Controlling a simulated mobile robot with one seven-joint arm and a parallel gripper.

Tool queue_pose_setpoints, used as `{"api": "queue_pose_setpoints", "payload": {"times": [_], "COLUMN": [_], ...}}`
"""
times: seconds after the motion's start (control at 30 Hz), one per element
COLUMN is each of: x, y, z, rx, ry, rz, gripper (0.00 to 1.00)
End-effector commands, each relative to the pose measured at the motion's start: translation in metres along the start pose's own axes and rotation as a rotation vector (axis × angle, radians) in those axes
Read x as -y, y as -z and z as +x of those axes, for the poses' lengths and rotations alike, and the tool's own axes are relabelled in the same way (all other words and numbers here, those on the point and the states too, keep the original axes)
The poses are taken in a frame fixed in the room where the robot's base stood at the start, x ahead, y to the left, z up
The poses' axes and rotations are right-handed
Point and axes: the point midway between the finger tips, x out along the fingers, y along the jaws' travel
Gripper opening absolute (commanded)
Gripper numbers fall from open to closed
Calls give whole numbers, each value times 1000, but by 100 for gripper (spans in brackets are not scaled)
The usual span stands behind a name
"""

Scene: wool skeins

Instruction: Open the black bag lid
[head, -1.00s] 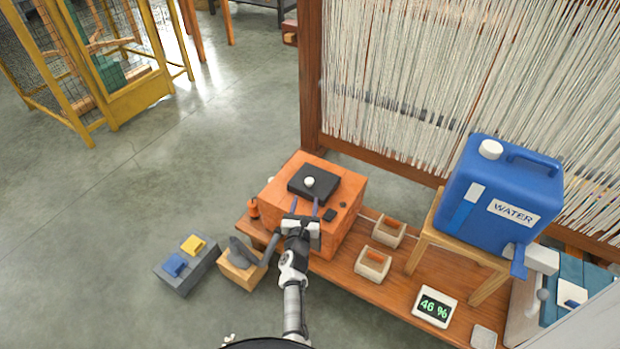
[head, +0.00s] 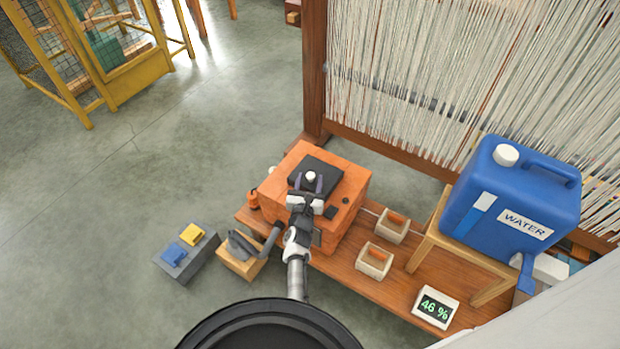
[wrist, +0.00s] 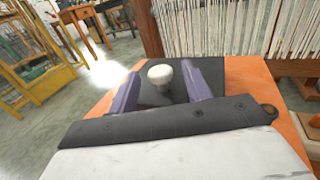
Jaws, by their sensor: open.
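The black lid (head: 325,172) lies flat on top of an orange brick box (head: 352,196). A white round knob (head: 310,176) stands up on the lid. My gripper (head: 311,183) is over the lid with its purple fingers apart. In the wrist view the white knob (wrist: 160,76) stands between the two open fingers of my gripper (wrist: 165,84), with a gap on each side. The black lid (wrist: 158,97) shows beneath and beyond it. I cannot tell how high the fingertips are above the lid. No separate bag shows.
The box stands on a wooden bench (head: 345,268). To its right are two small bins (head: 374,261), a blue water canister (head: 515,190) on a stand and a 46 % display (head: 435,307). A wooden box with a grey hose (head: 242,262) and a grey switch block (head: 185,252) are at left. Open floor lies left.

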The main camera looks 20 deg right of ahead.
Motion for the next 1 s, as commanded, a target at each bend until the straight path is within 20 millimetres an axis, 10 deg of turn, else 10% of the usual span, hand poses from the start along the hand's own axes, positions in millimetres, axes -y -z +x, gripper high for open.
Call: {"api": "queue_pose_setpoints", "payload": {"times": [0.17,0.57,1.0], "x": [0,0,1], "y": [0,0,-11], "z": [0,0,4], "rx": [0,0,-37], "ry": [0,0,1], "rz": [0,0,16], "gripper": [49,0,0]}}
